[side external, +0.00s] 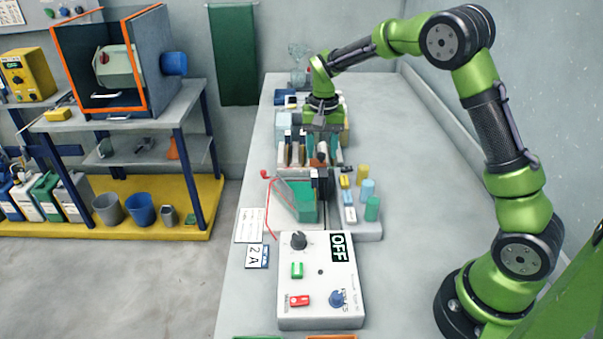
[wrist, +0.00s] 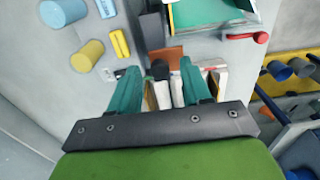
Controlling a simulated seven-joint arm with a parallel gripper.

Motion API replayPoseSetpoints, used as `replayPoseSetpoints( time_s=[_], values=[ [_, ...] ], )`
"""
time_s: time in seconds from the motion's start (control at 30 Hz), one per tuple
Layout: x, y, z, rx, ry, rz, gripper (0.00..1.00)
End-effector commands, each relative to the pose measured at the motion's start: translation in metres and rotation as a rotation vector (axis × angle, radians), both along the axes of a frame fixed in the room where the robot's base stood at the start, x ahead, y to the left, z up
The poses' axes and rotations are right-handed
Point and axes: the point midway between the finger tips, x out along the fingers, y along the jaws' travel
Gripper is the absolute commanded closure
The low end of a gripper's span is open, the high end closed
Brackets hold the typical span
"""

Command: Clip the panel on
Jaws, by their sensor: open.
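My gripper (side external: 322,148) points down over a row of upright pieces in the middle of the bench. In the wrist view its two teal fingers (wrist: 158,70) are apart. A dark round-ended piece and a brown, copper-coloured panel (wrist: 168,54) show between and just beyond the fingertips. I cannot tell whether the fingers touch either. White upright rack pieces (wrist: 163,95) with tan edges stand below, partly hidden by the fingers. In the side view, white and brown rack pieces (side external: 292,154) stand left of the gripper. No panel is clearly held.
A green open tank (side external: 305,199) with a red lead stands nearer the camera. A white control box (side external: 320,283) reads OFF. The right of the bench (side external: 420,200) is clear.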

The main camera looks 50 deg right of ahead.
Motion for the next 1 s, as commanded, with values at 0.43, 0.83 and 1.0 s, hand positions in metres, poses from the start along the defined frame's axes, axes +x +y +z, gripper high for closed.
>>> replayPoseSetpoints(
  time_s=[0.43, 0.83, 1.0],
  values=[
    [0.0001, 0.0001, -0.0109, 0.001, -0.001, 0.0, 0.54],
    [0.0001, 0.0001, -0.0104, 0.001, -0.001, 0.0, 1.0],
    [-0.0001, 0.0007, -0.0102, 0.001, -0.001, 0.001, 1.0]
  ],
)
